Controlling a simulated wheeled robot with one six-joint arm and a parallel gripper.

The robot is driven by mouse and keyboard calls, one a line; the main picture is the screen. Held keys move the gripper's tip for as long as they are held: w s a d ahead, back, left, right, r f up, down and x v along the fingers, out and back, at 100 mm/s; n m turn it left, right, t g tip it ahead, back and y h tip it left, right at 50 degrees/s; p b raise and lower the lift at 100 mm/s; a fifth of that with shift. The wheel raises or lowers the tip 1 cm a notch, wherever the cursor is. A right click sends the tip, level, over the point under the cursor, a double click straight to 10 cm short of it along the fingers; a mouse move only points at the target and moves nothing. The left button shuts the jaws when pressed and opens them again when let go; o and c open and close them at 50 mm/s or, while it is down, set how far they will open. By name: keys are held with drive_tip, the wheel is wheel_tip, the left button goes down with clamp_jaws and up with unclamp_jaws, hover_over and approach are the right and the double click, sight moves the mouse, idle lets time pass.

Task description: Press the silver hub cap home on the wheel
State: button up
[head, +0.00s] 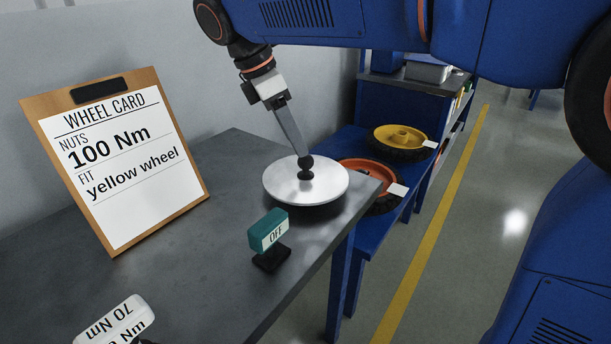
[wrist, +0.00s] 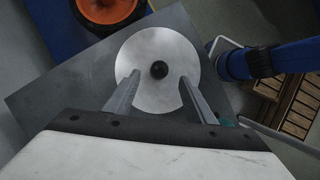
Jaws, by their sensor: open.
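The silver hub cap (head: 285,185) is a round, flat disc with a black knob (head: 306,168) at its centre. It lies level at the grey table's far right corner, and it also fills the middle of the wrist view (wrist: 150,45). My gripper (head: 303,154) points down at the knob from above. In the wrist view my gripper (wrist: 159,79) is open, with one finger on each side of the knob and gaps between. A yellow wheel (head: 400,136) with a black tyre lies on the blue bench. An orange wheel (head: 358,167) lies nearer, partly hidden by the hub cap.
The grey table (head: 200,235) carries a wheel card (head: 120,155) reading "100 Nm" and "yellow wheel". A green block marked OFF (head: 268,232) stands close to the hub cap. A white "Nm" device (head: 115,322) is at the front left.

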sight(303, 162)
drive_tip(key=shift+a+x, duration=0.15)
drive_tip(key=shift+x, duration=1.75)
drive_tip(key=shift+a+x, duration=0.15)
drive_tip(key=shift+x, duration=1.75)
drive_tip(key=shift+f, duration=0.1)
drive_tip(key=c, duration=1.2)
